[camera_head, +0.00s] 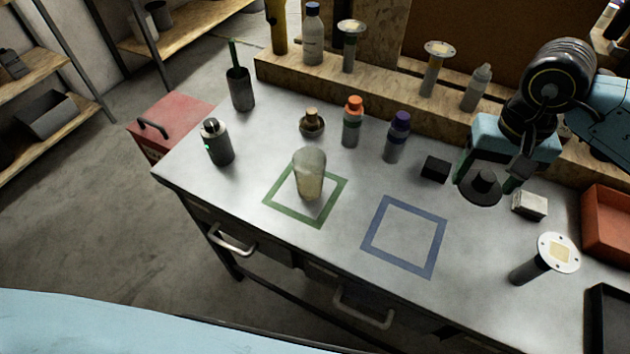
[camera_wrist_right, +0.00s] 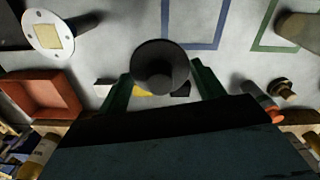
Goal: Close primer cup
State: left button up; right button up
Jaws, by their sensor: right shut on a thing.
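The primer cup (camera_head: 310,178), a translucent cup with pale yellowish contents, stands upright inside the green square outline (camera_head: 277,209). It also shows at the upper right of the right wrist view (camera_wrist_right: 301,32). My right gripper (camera_head: 497,180) is shut on a dark round lid (camera_head: 481,190) with a raised centre. It holds the lid above the table, well to the right of the cup. In the right wrist view the lid (camera_wrist_right: 160,62) sits between the two green fingers. My left gripper is not in view.
The blue square outline (camera_head: 371,236) on the table is empty. Capped bottles (camera_head: 352,121) (camera_head: 397,137) stand behind the cup. A dark block (camera_head: 435,168) and a pale block (camera_head: 529,205) lie near the gripper. A flanged post (camera_head: 558,252) and a red bin (camera_head: 606,222) are at right.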

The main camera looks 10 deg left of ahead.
aim_at(309, 163)
jog(key=k, duration=0.5)
jog(key=z, duration=1.4)
jog(key=i, duration=0.45)
jog(key=u, duration=2.05)
